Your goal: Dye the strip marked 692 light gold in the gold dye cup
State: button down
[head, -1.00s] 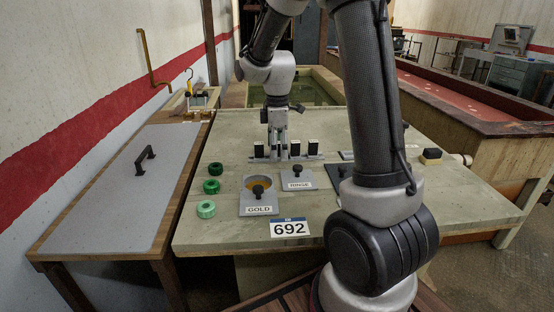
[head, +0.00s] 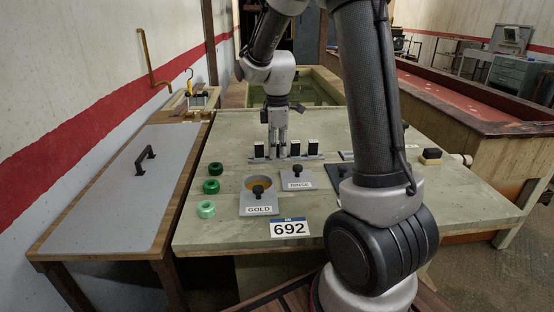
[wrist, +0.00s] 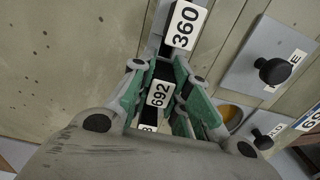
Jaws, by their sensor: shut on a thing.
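My gripper (head: 278,150) is over the rack rail (head: 312,158) and shut on the strip marked 692 (wrist: 160,93). In the wrist view its green-sided fingers (wrist: 158,68) stand on both sides of that strip, which shows a black body and a white label. The strip appears to be still at the rail, between its neighbours. The gold dye cup (head: 247,207) stands nearer the front, its lid (head: 259,192) shifted so that yellow dye shows behind it. The cup is partly visible at the right in the wrist view (wrist: 233,116).
A strip marked 360 (wrist: 185,27) is beside the held one. The rinse cup's lid (head: 297,182) lies right of the gold cup. Several green rings (head: 206,208) lie at the left. A 692 card (head: 290,228) is at the front edge. My arm hides the right part.

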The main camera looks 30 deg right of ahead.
jog(key=shift+r, duration=0.1)
jog(key=shift+r, duration=5.45)
